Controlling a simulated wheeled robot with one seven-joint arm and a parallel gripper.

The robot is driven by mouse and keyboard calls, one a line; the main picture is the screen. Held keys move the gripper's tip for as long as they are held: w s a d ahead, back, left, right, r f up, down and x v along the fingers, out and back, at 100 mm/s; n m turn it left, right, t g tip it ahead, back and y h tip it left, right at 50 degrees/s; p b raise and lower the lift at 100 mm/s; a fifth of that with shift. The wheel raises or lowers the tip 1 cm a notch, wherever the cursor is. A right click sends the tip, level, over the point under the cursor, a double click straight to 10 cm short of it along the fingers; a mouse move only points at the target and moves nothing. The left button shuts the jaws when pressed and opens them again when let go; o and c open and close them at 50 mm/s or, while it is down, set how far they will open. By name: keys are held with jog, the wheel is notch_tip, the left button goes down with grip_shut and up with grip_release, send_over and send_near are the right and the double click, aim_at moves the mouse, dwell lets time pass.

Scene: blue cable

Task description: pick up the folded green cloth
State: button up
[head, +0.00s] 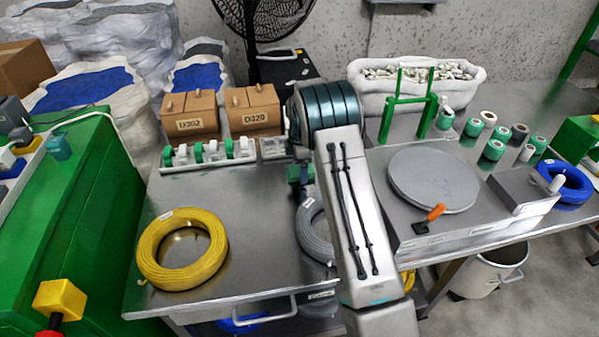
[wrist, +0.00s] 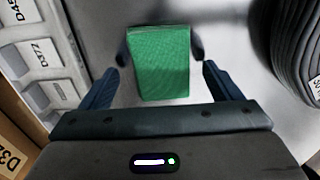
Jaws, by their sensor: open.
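The folded green cloth (wrist: 160,62) lies on the grey metal table in the wrist view, a small block with a woven texture. My gripper (wrist: 160,50) is open, with one dark finger on each side of the cloth. The cloth sits between the fingers, with narrow gaps showing at its sides. Whether the fingers are down at cloth height is hard to tell.
A grey cable coil (wrist: 292,45) lies close to the right of my gripper. White labelled bins (wrist: 45,60) and a cardboard box (wrist: 12,150) stand at the left. In the head view, a yellow cable coil (head: 154,270) lies at the table's front left, with bare metal behind it.

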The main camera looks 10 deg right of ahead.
jog(key=shift+f, duration=0.35)
jog(key=c, duration=1.1)
jog(key=shift+r, duration=0.55)
jog(key=r, duration=0.1)
jog(key=d+r, duration=0.1)
jog(key=r, duration=0.1)
jog(key=shift+w+r, duration=0.1)
jog(key=shift+r, duration=0.2)
jog(key=w+d+r, duration=0.1)
jog(key=d+r, duration=0.1)
jog(key=d, duration=0.1)
jog(key=w+d+r, duration=0.1)
jog(key=d+r, duration=0.1)
jog(key=d, duration=0.1)
jog(key=w+d+r, duration=0.1)
jog(key=d+r, duration=0.1)
jog(key=d, duration=0.2)
jog(key=shift+w+r, duration=0.15)
jog(key=shift+w, duration=0.1)
